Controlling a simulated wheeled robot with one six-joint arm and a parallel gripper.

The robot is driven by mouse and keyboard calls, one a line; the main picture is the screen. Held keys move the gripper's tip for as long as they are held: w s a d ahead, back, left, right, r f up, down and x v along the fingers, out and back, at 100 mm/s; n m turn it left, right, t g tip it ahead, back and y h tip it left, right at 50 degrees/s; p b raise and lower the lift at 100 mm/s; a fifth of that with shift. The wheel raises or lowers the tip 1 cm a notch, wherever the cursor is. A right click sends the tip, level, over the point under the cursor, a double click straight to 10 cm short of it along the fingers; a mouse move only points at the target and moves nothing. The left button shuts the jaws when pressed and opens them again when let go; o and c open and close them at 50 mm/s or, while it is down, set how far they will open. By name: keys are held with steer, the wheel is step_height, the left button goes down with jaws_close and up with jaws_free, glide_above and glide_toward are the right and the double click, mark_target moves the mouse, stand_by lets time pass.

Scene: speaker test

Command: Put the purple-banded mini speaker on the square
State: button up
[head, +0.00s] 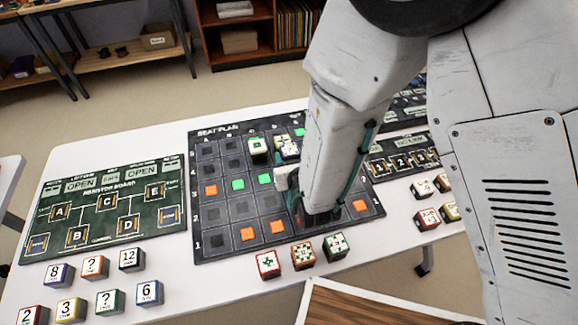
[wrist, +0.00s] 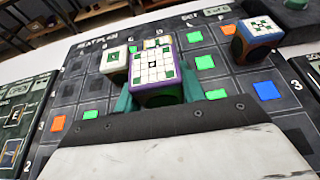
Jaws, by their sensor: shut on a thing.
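The purple-banded mini speaker (wrist: 153,66) has a white top with a grid of small dark and green marks. My gripper (wrist: 158,92) is shut on it, with a teal finger on each side. In the head view the speaker (head: 290,150) is partly visible beyond my gripper (head: 288,172), over the upper part of the dark seat plan board (head: 218,220). The board has a grid of dark squares, several with orange, green or blue patches. I cannot tell which square is meant, or whether the speaker touches the board. My arm hides part of the board.
A green-marked speaker (wrist: 114,59) stands close left of the held one. A blue-banded speaker (wrist: 262,33) stands to the right. Several speakers (head: 302,254) line the board's front edge. A resistor board (head: 108,205) lies left.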

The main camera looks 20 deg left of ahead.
steer(key=shift+f, duration=2)
steer(key=shift+f, duration=0.1)
steer(key=o, duration=1)
steer(key=shift+o, duration=0.2)
